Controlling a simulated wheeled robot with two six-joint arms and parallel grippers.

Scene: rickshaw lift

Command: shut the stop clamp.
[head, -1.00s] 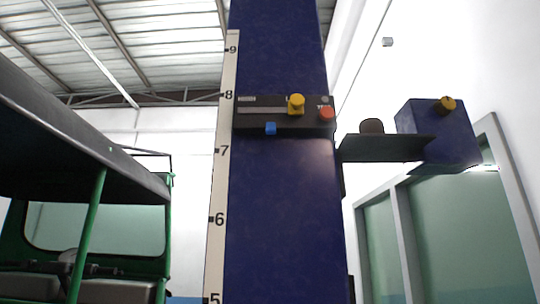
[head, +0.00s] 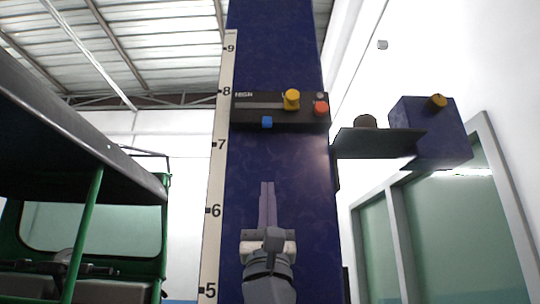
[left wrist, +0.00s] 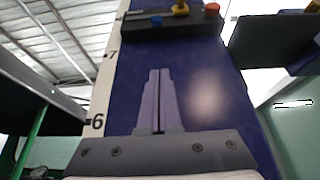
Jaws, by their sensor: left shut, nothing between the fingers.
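A black panel (head: 245,114) is fixed across the tall blue column (head: 285,185). It carries a yellow knob (head: 292,100) at a slot, a red button (head: 321,110) at its right end and a small blue block (head: 267,122) at its lower edge. I cannot tell which part is the stop clamp. My left gripper (head: 267,184) is shut and empty, pointing up in front of the column, below the panel and apart from it. In the left wrist view, the shut fingers (left wrist: 159,72) point towards the blue block (left wrist: 155,20). My right gripper is not seen.
A numbered scale (head: 216,180) runs up the column's left edge. At right, a dark shelf (head: 375,144) holds a small round dark object (head: 366,121) beside a blue box (head: 440,135) with a knob (head: 437,102). A green-framed rickshaw (head: 88,225) stands at left.

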